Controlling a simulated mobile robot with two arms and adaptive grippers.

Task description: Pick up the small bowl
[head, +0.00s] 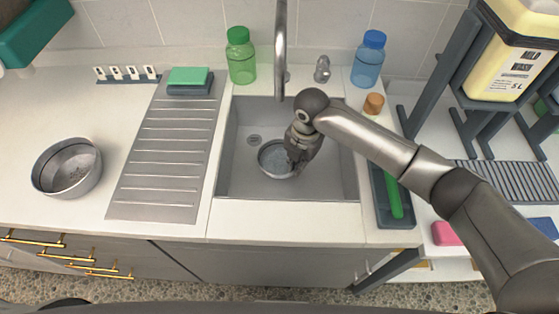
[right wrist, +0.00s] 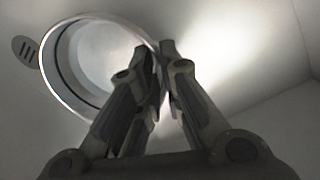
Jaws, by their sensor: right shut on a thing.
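The small bowl (head: 272,159) is a round metal bowl in the sink, at the left of my right gripper (head: 296,158). In the right wrist view the bowl (right wrist: 84,72) shows at the upper left, and my right gripper (right wrist: 158,50) has its fingers closed on the bowl's right rim. Whether the bowl touches the sink floor is hard to tell. A larger metal bowl (head: 67,168) stands on the counter at the far left. My left gripper is not in view.
The sink (head: 233,180) has walls all round and a drain. A ribbed drainboard (head: 165,150) with a green sponge (head: 188,76) lies at its left. A green bottle (head: 241,56), a tap (head: 281,50) and a blue bottle (head: 369,58) stand behind. A tray with a green-handled brush (head: 393,195) is at its right.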

